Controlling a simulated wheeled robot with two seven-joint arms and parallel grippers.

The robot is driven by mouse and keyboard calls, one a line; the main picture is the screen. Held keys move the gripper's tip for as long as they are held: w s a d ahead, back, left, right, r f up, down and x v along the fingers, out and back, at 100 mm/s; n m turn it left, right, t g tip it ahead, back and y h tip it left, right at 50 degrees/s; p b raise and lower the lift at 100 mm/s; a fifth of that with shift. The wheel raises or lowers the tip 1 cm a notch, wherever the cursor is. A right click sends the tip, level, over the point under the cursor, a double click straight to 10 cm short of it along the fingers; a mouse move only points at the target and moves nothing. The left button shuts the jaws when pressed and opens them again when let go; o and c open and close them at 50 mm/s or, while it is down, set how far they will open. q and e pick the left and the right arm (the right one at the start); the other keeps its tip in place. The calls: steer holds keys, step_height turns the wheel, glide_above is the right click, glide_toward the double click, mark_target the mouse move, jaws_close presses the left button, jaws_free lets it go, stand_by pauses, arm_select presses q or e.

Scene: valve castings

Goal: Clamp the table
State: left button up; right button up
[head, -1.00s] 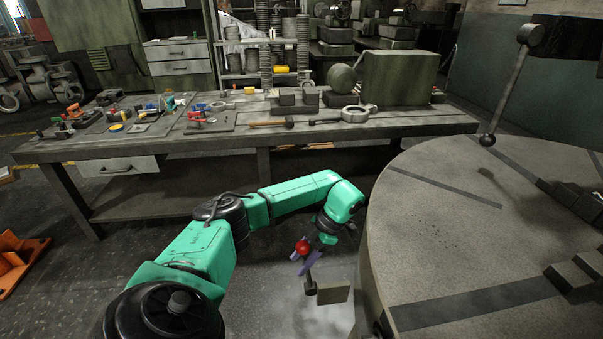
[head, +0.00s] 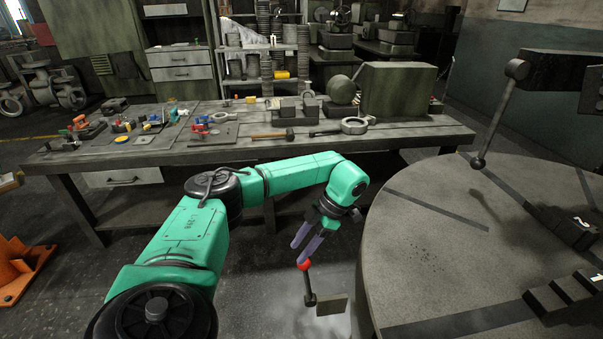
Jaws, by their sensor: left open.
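The large round grey table (head: 440,245) with dark slots fills the right of the head view. Beside its left edge, low down, a short dark lever (head: 309,285) with a red knob (head: 304,265) stands nearly upright. A small flat plate (head: 332,305) is at the lever's foot. My left gripper (head: 299,255) points down, its purple fingers open, just above the red knob. One fingertip overlaps the knob in the picture; I cannot tell whether they touch. Nothing shows between the fingers. My right gripper is not in view.
A workbench (head: 220,152) with tools, a hammer (head: 270,135) and small parts stands behind my left arm. Dark blocks (head: 565,290) sit on the round table, and a ball-ended rod (head: 498,115) hangs over it. An orange stand (head: 22,268) is at left.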

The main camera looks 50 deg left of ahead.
arm_select(q)
step_height(320, 180, up, 8)
steer(key=p, duration=0.3)
steer(key=shift+f, duration=0.2)
steer(key=shift+f, duration=0.1)
